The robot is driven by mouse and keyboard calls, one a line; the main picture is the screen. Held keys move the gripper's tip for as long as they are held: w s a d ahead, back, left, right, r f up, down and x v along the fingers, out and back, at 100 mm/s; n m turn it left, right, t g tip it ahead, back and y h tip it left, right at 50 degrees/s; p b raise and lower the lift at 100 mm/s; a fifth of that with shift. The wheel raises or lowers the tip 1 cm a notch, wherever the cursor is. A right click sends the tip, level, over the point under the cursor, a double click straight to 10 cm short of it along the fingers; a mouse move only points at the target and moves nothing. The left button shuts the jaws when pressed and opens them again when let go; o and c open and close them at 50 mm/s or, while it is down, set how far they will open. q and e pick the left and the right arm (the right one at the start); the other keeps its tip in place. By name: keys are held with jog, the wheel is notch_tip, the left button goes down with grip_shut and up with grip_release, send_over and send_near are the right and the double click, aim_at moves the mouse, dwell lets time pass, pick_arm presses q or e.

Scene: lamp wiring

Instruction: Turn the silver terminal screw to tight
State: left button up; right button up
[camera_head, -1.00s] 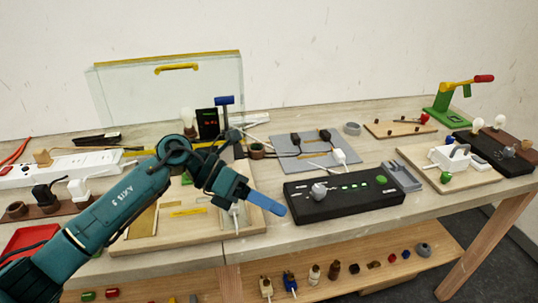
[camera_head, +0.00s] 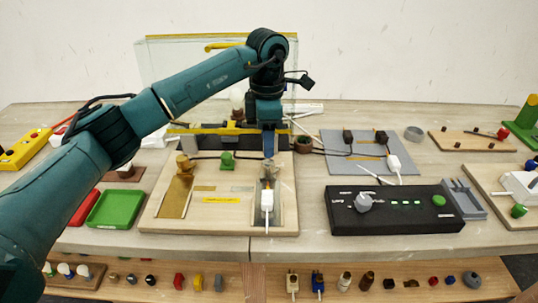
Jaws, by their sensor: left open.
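A wooden board (camera_head: 222,218) lies on the bench with a brass plate (camera_head: 174,197) at left and a silver-grey plate (camera_head: 276,210) at right. The silver terminal screw (camera_head: 268,171) stands at the back of the silver plate, partly hidden by my gripper. A white plug with a cord (camera_head: 267,200) lies on that plate in front of the screw. My left gripper (camera_head: 269,154) points straight down, directly over the screw. It is open; whether its fingers are around the screw or just above it I cannot tell. My right gripper is not in view.
A brass terminal (camera_head: 184,162) and a green knob (camera_head: 227,160) stand along the board's back edge. A black control box (camera_head: 395,211) is to the right, a green tray (camera_head: 116,208) to the left. A clear panel (camera_head: 165,65) stands behind.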

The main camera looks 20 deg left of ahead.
aim_at(268, 162)
pick_arm(q)
notch_tip(268, 162, down, 6)
jog(key=shift+d+r+p, duration=0.1)
jog(key=shift+p, duration=0.2)
jog(key=shift+c, duration=0.2)
jog(key=c, duration=0.9)
